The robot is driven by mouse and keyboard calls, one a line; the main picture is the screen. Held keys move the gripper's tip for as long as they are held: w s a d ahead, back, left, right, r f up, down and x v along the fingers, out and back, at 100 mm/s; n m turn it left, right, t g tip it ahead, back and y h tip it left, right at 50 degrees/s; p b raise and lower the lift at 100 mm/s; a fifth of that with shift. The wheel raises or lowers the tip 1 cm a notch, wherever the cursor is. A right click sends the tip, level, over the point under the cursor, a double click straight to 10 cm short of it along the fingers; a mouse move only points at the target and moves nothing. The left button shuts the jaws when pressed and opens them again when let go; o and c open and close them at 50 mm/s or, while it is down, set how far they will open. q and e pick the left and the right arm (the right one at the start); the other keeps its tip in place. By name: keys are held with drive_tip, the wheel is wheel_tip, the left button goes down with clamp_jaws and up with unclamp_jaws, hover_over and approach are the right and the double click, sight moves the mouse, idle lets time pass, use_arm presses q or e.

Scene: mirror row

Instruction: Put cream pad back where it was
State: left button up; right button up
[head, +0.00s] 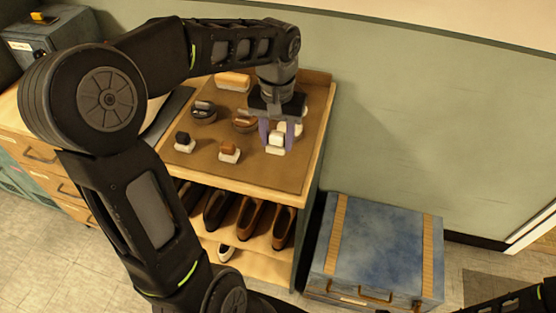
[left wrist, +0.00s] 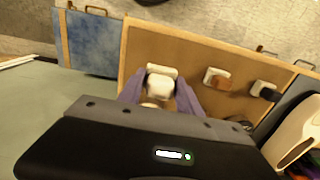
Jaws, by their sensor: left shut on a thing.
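The cream pad (head: 277,139) is between the purple fingers of my left gripper (head: 276,139), which is shut on it over the right part of the brown mat. A white block (head: 274,150) shows directly below the pad; I cannot tell whether they touch. In the left wrist view, the cream pad (left wrist: 160,86) is between the fingertips (left wrist: 160,92), overlapping a white block (left wrist: 162,70). Another pale round thing (head: 295,128) is behind the gripper, partly hidden. My right gripper is out of view; only a dark piece of my right arm shows at the lower right.
To the left stand a brown pad (head: 228,148) and a black pad (head: 182,138) on white blocks. Behind are a black tin (head: 203,112), a brown tin (head: 244,124) and a brush (head: 232,80). Shoes (head: 250,217) fill the shelf below. A blue trunk (head: 380,245) stands right.

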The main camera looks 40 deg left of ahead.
sight(277, 148)
use_arm(q)
drive_tip(key=shift+f, duration=1.75)
drive_tip(key=shift+f+p, duration=0.3)
drive_tip(key=shift+f, duration=1.55)
drive_tip(key=shift+f, duration=0.1)
drive_tip(key=shift+f, duration=0.2)
drive_tip(key=o, duration=1.2)
drive_tip(key=shift+r, duration=0.15)
drive_tip(key=shift+r, duration=0.1)
wheel_tip(277, 148, up, 12)
drive_tip(key=shift+r+b, duration=0.1)
drive_tip(key=shift+b, duration=0.25)
